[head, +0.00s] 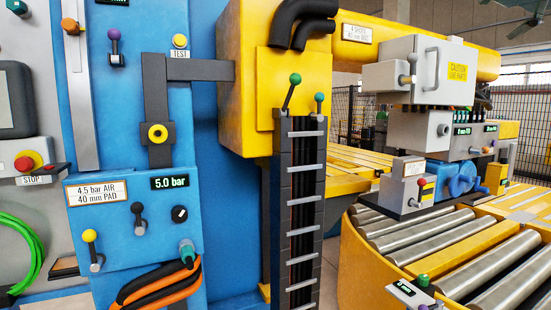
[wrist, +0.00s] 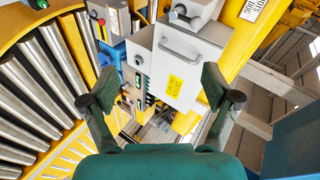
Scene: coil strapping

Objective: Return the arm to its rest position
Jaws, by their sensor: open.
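My gripper (wrist: 157,90) shows in the wrist view with its two dark fingers spread wide apart and nothing between them. It is open and empty. Beyond the fingers is a light grey box with a handle and a yellow caution label (wrist: 177,60). The same grey box (head: 400,75) stands at the upper right in the head view. My arm and gripper do not show in the head view.
A blue panel (head: 130,215) with a 5.0 bar display, levers and knobs fills the left. A yellow housing (head: 245,80) and a black cable chain (head: 303,215) stand mid-view. A curved roller conveyor (head: 420,240) lies at right; its rollers (wrist: 35,90) fill the wrist view's left.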

